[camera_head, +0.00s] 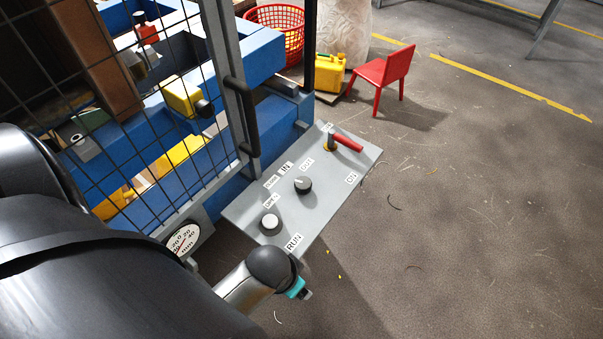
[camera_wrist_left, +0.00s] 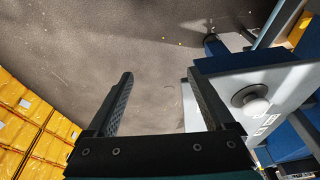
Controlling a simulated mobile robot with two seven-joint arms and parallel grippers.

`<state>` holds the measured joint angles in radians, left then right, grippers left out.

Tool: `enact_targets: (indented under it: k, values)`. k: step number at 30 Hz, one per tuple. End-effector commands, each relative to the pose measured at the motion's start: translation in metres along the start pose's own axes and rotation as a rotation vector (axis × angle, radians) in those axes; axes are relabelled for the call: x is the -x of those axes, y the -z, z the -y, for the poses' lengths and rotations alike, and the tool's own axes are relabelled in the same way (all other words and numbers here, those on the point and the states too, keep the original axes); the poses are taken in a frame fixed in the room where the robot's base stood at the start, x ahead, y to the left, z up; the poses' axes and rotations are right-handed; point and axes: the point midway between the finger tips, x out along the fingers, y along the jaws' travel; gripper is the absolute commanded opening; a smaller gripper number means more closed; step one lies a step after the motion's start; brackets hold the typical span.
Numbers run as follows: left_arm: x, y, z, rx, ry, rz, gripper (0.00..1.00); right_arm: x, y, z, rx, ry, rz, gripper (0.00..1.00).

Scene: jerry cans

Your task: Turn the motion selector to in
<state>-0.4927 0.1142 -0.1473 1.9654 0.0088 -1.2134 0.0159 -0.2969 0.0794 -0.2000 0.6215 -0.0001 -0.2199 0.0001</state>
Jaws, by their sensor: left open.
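The motion selector (camera_head: 303,185) is a round dark knob on the sloping grey control panel (camera_head: 325,205). Labels around it include IN and OUT; a small pale mark on it is too small for me to read its setting surely. My left arm comes in from the left, and its wrist is at the panel's near end, by the RUN label. In the left wrist view my left gripper (camera_wrist_left: 160,85) is open and empty, apart from the panel edge to its right. A pale-topped button (camera_wrist_left: 250,103) shows there; it also shows in the head view (camera_head: 269,223). My right gripper is out of view.
A red lever (camera_head: 347,141) stands at the panel's far end. A mesh guard with a black handle (camera_head: 242,115) and a round gauge (camera_head: 184,240) border the panel. A yellow can (camera_head: 329,75) and red chair (camera_head: 386,74) stand beyond. Floor on the right is clear.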

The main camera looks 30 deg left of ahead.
Motion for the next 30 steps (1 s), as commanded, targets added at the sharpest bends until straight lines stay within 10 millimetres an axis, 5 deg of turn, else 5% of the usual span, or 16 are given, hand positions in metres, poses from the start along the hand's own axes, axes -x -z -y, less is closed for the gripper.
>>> enact_targets:
  k: [3,14,30]
  values:
    - [0.046,0.022,-0.001,0.023,-0.011,-0.017,0.87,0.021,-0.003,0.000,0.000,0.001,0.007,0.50]
    - [0.145,0.057,-0.007,0.067,-0.043,-0.044,0.87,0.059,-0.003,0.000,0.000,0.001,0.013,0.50]
    - [0.091,0.123,-0.004,0.367,-0.101,0.077,0.87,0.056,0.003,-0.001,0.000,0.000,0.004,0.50]
